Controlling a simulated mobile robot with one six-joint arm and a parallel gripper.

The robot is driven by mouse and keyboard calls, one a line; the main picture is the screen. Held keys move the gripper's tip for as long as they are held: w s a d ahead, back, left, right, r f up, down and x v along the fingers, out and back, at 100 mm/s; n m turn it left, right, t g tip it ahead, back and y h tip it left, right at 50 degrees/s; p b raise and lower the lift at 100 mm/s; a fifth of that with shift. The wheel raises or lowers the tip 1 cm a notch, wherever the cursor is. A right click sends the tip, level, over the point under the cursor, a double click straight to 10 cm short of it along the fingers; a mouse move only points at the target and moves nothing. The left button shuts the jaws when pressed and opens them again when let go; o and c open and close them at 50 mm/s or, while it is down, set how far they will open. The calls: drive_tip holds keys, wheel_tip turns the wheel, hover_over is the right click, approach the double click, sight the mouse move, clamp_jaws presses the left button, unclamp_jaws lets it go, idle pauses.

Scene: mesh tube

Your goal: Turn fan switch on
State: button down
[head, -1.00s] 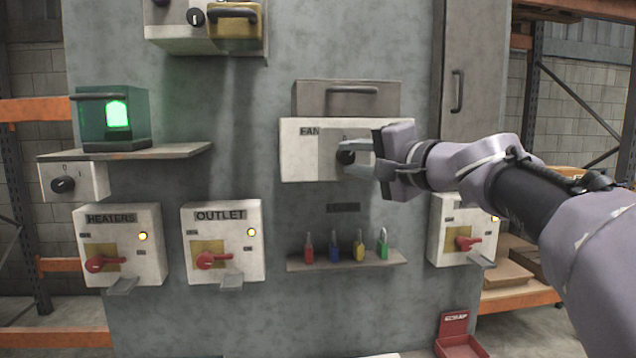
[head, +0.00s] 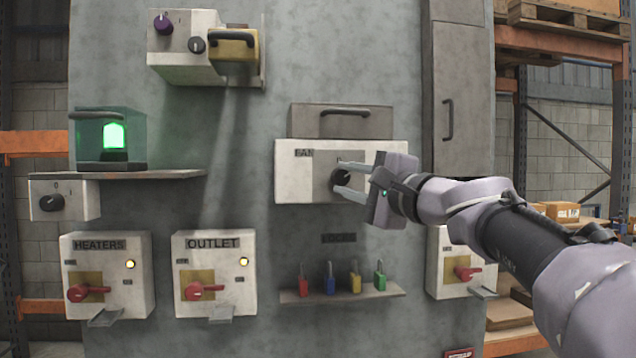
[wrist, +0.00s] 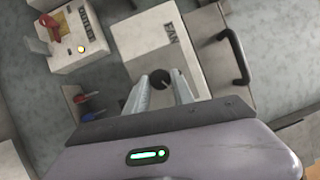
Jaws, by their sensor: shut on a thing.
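The fan switch is a black round knob (head: 343,176) on a grey plate, on the white box (head: 296,184) labelled FAN. My gripper (head: 336,178) comes in from the right, with one finger above the knob and one below it, shut on it. The wrist view also shows the knob (wrist: 159,79) between the tips of my gripper (wrist: 160,76). The fingers partly cover the knob and plate marks, so I cannot tell its exact setting.
A grey box with a handle (head: 342,121) sits atop the fan box. Below is a shelf (head: 330,297) with several coloured padlocks. HEATERS (head: 128,288) and OUTLET (head: 236,287) boxes with red handles are at lower left. A tall cabinet (head: 458,90) stands right.

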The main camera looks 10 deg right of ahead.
drive_tip(key=shift+r, duration=0.15)
drive_tip(key=c, duration=1.1)
unclamp_jaws()
drive_tip(key=v, duration=1.7)
drive_tip(key=shift+s+d, duration=0.1)
drive_tip(key=shift+s, duration=0.1)
